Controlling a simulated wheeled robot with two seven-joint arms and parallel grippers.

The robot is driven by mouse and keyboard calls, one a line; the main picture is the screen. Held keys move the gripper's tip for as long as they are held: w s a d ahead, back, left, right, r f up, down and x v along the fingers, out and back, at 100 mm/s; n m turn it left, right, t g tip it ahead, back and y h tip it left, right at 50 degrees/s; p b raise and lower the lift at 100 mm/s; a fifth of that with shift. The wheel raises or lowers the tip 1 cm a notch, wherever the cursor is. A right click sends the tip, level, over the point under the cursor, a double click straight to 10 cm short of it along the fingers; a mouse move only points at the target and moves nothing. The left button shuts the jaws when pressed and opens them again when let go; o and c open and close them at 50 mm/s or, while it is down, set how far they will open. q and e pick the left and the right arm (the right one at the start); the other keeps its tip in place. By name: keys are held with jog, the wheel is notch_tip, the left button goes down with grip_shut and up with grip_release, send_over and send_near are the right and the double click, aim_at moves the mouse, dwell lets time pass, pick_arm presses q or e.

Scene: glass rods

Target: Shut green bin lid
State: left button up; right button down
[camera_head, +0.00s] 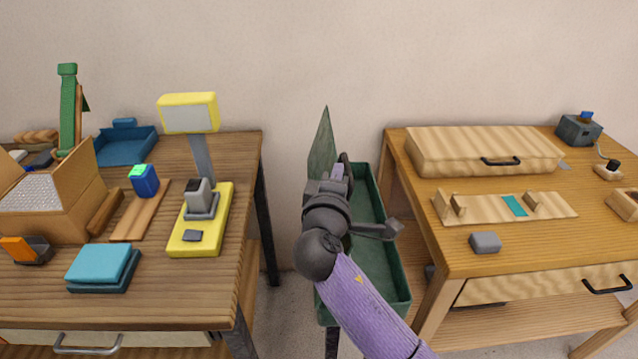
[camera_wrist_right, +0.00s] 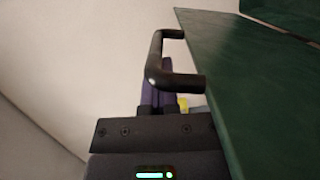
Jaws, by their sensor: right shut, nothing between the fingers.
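The green bin (camera_head: 390,262) stands between the two tables, with its top open. Its green lid (camera_head: 322,148) stands steeply raised along the bin's left side. In the right wrist view the lid (camera_wrist_right: 240,90) fills the right side, and a black bar handle (camera_wrist_right: 158,62) sticks out from its face. My right gripper (camera_head: 338,172) is at the lid in the head view, shut and empty. Its purple fingers (camera_wrist_right: 160,84) show beside the lid, partly hidden by the handle; I cannot tell whether they touch it. My left gripper is not in view.
The left table (camera_head: 150,285) holds a yellow scale (camera_head: 222,220), a cardboard box (camera_head: 65,215) and teal books (camera_head: 100,265). The right table (camera_head: 420,200) holds a wooden case (camera_head: 470,150) and a grey block (camera_head: 485,243). A gap separates the left table from the bin.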

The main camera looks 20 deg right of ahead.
jog(key=s+d+f+m+y, duration=0.1)
jog(key=d+f+m, duration=0.2)
jog(key=d, duration=0.2)
jog(key=s+d+f+m, duration=0.2)
jog(key=d+f+m, duration=0.1)
jog(key=d, duration=0.2)
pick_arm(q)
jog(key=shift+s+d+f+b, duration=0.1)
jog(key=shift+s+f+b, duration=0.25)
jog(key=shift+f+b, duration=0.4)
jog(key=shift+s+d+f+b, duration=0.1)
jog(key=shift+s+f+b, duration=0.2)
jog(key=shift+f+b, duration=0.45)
pick_arm(e)
jog(key=d+f+m+y, duration=0.1)
jog(key=d+f+m, duration=0.2)
jog(key=f, duration=0.3)
jog(key=s+d+f+m+y, duration=0.1)
jog(key=d+f+m, duration=0.2)
jog(key=f, duration=0.4)
jog(key=shift+s+g+y, duration=0.25)
jog(key=shift+g+y, duration=0.15)
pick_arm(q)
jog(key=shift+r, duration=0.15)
pick_arm(e)
jog(key=shift+r, duration=0.15)
